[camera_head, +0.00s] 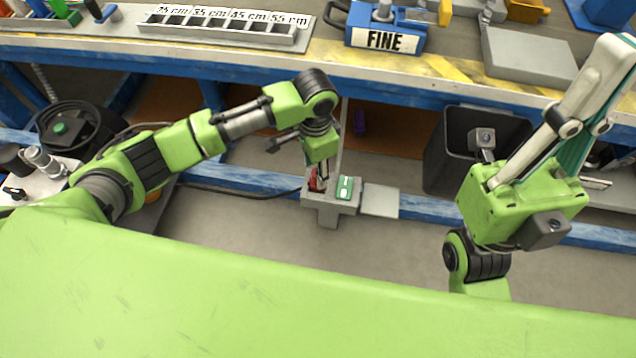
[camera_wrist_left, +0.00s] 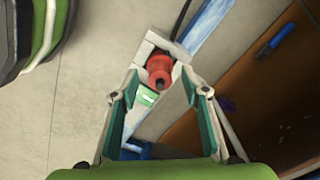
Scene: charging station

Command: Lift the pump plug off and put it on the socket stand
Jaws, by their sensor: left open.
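The red plug (camera_head: 315,180) sits at a grey stand (camera_head: 329,213) with a green switch (camera_head: 345,187) on the floor, under the bench edge. My left gripper (camera_head: 322,176) points down over the stand. Its two fingers (camera_wrist_left: 159,75) are spread and empty; I cannot tell if they touch the plug. The green switch (camera_wrist_left: 147,97) is beside the plug. My right gripper (camera_head: 592,92) is raised at the right, fingers pointing up, away from the stand.
The workbench (camera_head: 420,75) runs across the back, with a blue FINE box (camera_head: 385,28) and a compartment tray (camera_head: 222,30). A black bin (camera_head: 455,150) stands right of the stand. A dark cable (camera_head: 245,191) runs to the stand from the left. Floor in front is clear.

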